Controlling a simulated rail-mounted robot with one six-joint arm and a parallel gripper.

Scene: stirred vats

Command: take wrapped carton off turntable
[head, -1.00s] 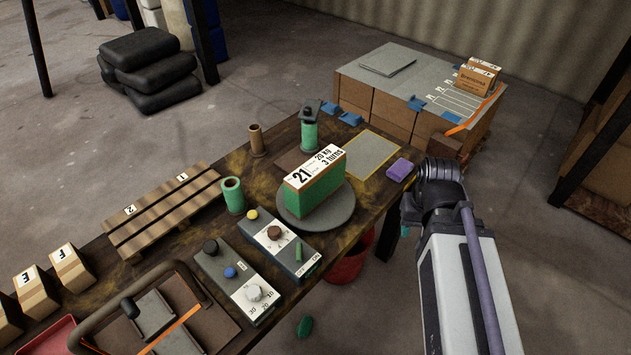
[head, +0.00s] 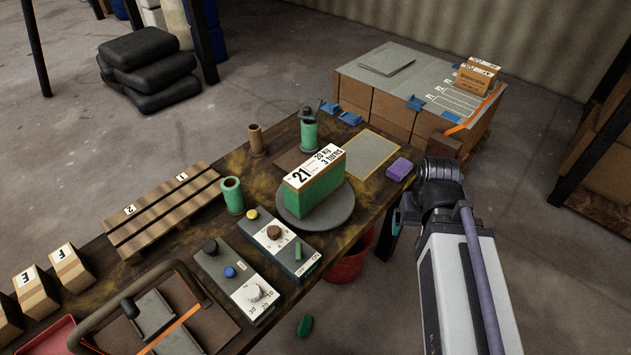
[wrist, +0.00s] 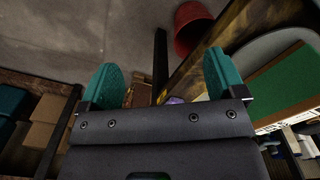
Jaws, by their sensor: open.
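The wrapped carton (head: 316,181) is green on its sides, with a white label reading 21, 20 kg and 3 turns on top. It sits on the round grey turntable (head: 340,216) near the table's right edge. In the wrist view the carton (wrist: 285,85) and the turntable (wrist: 248,52) show at the right. My gripper (wrist: 163,80) is open and empty, its two teal fingers wide apart. It is off the table's edge, to the right of the turntable and apart from the carton. In the head view my arm mostly hides it; a bit of teal shows.
Control boxes (head: 279,243) with knobs stand in front of the turntable. A green roll (head: 232,195) stands left of it. A purple block (head: 400,169) lies at the table's right edge. A red bucket (head: 349,262) is on the floor below. A yellow-outlined grey area (head: 370,153) is bare.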

